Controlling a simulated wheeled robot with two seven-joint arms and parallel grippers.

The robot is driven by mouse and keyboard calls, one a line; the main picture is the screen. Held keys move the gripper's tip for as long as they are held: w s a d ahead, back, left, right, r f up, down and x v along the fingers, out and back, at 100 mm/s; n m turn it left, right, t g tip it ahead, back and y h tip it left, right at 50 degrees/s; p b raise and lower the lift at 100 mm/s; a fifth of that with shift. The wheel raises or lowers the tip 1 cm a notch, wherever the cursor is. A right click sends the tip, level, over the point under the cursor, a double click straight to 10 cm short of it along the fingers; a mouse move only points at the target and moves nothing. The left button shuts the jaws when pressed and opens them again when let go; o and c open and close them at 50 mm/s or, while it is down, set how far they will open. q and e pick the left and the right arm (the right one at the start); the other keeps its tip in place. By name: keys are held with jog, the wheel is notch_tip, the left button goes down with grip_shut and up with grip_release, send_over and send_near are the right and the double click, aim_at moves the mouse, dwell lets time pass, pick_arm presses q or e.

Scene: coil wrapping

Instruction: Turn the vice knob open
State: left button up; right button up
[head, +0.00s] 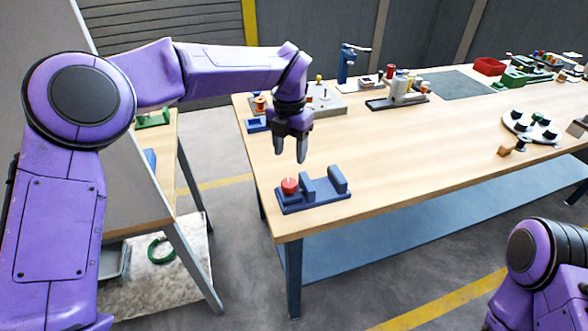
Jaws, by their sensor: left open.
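A blue vice (316,199) sits near the front left corner of the wooden table, with two upright jaws standing apart. Its red round knob (289,186) is at the left end. My left gripper (290,170) points down above and behind the vice, its two dark fingers apart and nothing between them. In the picture its fingertips are just above the knob and the left jaw, and I see no contact. My right arm shows at the lower right, but its gripper is out of view.
The table top (420,165) is clear to the right of the vice. A small blue block (257,125), a grey fixture (400,93) and a blue press (347,62) stand along the back. A white round holder (530,128) and a red bin (489,66) are at the right.

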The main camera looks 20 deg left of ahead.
pick_arm(q)
jog(key=p, duration=0.1)
send_over(289, 182)
jog(key=f, duration=0.4)
jog(key=shift+s+f, duration=0.3)
jog(key=shift+f, duration=0.05)
jog(key=f, duration=0.3)
jog(key=f+p, duration=0.1)
jog(key=f, duration=0.1)
jog(key=shift+w, duration=0.35)
jog(key=shift+s+r, duration=0.1)
jog(key=shift+s, duration=0.05)
pick_arm(e)
jog(key=shift+s+r, duration=0.15)
jog(key=shift+r, duration=0.4)
jog(key=shift+s+r, duration=0.15)
jog(key=shift+r, duration=0.4)
pick_arm(q)
jog(key=c, duration=0.8)
jog(key=shift+f+n+b, duration=0.2)
jog(key=shift+n+b, duration=0.1)
jog(key=shift+b, duration=0.3)
jog(key=shift+o, duration=0.2)
jog(key=shift+r, duration=0.25)
pick_arm(e)
jog(key=shift+f, duration=0.5)
